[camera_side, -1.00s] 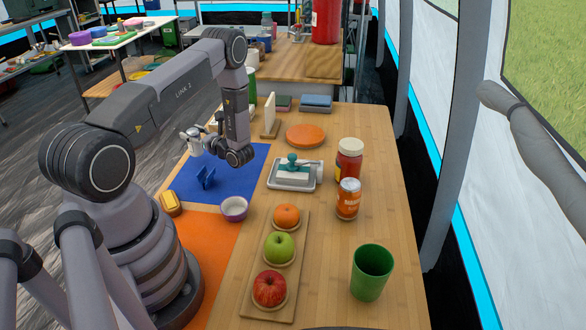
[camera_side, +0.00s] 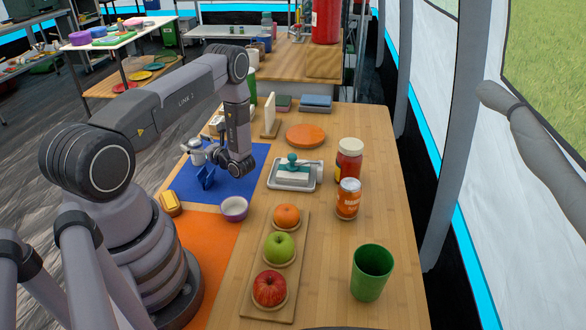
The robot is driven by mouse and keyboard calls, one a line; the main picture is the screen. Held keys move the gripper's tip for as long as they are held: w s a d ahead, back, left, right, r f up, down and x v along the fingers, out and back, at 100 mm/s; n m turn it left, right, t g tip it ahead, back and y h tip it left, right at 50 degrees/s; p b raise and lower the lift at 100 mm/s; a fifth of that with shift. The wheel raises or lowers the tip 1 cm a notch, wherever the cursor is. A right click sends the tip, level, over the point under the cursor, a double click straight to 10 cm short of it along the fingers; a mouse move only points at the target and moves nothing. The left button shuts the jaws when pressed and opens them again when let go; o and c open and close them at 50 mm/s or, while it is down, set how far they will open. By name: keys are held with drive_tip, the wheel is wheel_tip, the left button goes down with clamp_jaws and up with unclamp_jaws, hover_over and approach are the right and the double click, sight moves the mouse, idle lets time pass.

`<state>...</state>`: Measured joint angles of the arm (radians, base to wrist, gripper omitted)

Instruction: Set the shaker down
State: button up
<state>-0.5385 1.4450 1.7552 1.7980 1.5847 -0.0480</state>
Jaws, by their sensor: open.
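My gripper (camera_side: 212,149) is low over the far left part of the blue mat (camera_side: 186,189), at the end of my bent-down wrist. It is open. A small silvery thing (camera_side: 197,158), which looks like the shaker, stands at the gripper's end, just behind a blue stand (camera_side: 206,178). The wrist and gripper partly overlap this area. I cannot tell whether the fingers still touch the shaker or whether its base rests on the mat.
A lilac bowl (camera_side: 234,208) and a yellow block (camera_side: 171,204) are near the mat's front edge. A tray with a teal-handled item (camera_side: 293,175) lies to the right.

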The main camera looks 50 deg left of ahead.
drive_tip(key=shift+r, duration=0.1)
drive_tip(key=shift+w+d, duration=0.15)
drive_tip(key=shift+d, duration=0.1)
drive_tip(key=v, duration=1)
drive_tip(key=shift+d+r, duration=0.1)
drive_tip(key=shift+d, duration=0.25)
drive_tip(key=shift+w+d+r, duration=0.1)
drive_tip(key=shift+w+d, duration=0.05)
drive_tip(key=shift+d, duration=0.1)
drive_tip(key=s+d+r+n+h, duration=0.1)
drive_tip(key=d+r+n+h, duration=0.35)
drive_tip(key=r, duration=0.65)
drive_tip(key=s+d+r+n+h, duration=0.1)
drive_tip(key=d+r+n+h, duration=0.4)
drive_tip(key=r, duration=0.7)
drive_tip(key=s+d+r+n+t+h, duration=0.2)
drive_tip(key=s+d+r+t+h, duration=0.2)
drive_tip(key=d, duration=0.4)
drive_tip(key=s+d+r+n+t+h, duration=0.3)
drive_tip(key=s+d+r+t, duration=0.4)
drive_tip(key=s+d+r, duration=0.1)
drive_tip(key=shift+s+d+r+h, duration=0.25)
drive_tip(key=shift+s+d+h, duration=0.1)
drive_tip(key=shift+d, duration=0.15)
